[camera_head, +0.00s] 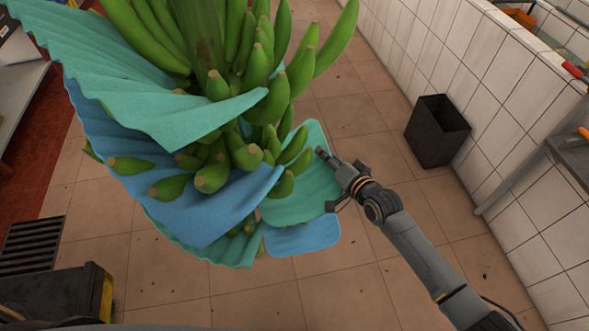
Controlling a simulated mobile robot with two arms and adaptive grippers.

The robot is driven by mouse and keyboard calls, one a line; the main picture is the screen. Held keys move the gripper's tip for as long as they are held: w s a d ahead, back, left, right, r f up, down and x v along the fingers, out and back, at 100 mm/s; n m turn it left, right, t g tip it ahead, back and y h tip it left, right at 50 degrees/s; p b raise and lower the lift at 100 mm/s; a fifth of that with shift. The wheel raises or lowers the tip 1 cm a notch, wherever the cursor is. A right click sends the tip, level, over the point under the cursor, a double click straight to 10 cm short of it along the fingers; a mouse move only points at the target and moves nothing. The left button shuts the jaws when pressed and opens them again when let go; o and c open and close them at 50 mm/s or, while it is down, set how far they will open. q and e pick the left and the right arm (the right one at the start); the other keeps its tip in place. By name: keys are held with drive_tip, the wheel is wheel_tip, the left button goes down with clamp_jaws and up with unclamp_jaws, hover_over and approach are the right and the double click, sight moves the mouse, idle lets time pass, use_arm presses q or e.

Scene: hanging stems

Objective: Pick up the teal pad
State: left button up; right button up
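A hanging bunch of green bananas (255,70) fills the upper middle, with teal and blue sheets tucked around and between its hands. A smooth teal pad (308,195) sticks out on the bunch's right side, partly hidden by bananas. A ribbed teal sheet (130,95) spreads at the upper left, and another ribbed teal edge (238,252) shows below. My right gripper (328,180) is at the right edge of the smooth teal pad, its fingers spread apart. It overlaps the pad in view; I cannot tell whether it touches. My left gripper is not in view.
A blue pad (303,238) hangs just below the smooth teal one, and a larger blue sheet (205,210) wraps the left. A black bin (437,131) stands by the white tiled wall (480,70). A dark box (60,295) is at lower left. The tiled floor between is clear.

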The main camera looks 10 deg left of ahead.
clamp_jaws()
drive_tip(key=shift+r, duration=0.2)
